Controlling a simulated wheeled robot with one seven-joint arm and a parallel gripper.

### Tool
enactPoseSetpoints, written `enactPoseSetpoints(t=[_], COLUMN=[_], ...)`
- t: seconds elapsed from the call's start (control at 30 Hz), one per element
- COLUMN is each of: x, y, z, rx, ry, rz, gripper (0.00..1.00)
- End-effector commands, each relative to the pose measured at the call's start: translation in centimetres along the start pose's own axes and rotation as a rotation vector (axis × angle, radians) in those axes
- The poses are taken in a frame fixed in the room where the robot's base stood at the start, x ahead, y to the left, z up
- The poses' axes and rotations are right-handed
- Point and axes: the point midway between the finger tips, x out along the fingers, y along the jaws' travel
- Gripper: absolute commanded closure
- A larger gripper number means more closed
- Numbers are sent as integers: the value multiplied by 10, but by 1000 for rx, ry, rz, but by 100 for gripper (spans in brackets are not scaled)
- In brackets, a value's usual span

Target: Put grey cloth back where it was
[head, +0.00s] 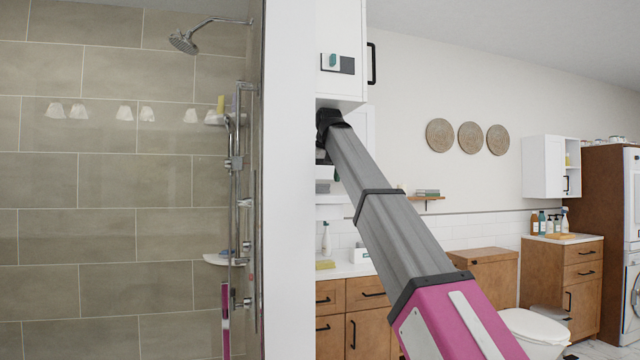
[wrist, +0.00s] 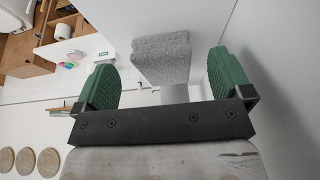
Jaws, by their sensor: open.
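The grey cloth (wrist: 162,58) is a folded, speckled grey bundle in the wrist view. It lies ahead of my gripper (wrist: 166,75), seen between its two green fingers. The fingers are spread wide, with clear space on either side of the cloth, and neither finger touches it. A pale block or ledge shows just under the cloth in the picture; I cannot tell whether the cloth rests on it.
The white wall edge (head: 288,200) and glass shower stand left of my arm. A white cabinet (head: 340,50) is above the wrist. A wooden vanity (head: 350,310) with a white top is below. A small wall shelf (head: 420,198) holds grey items. A toilet (head: 530,325) is at right.

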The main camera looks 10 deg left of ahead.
Motion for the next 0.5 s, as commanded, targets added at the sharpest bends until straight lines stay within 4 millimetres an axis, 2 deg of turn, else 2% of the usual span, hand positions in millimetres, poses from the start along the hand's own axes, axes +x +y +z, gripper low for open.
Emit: enactPoseSetpoints(t=[0.03,0.2,0.4,0.5], x=[-4,-18,-31,-36], y=[0,0,0,0], z=[18,51,82,92], rx=[0,0,0,0], ry=[2,2,1,1], rz=[0,0,0,0], gripper=[3,3,3,3])
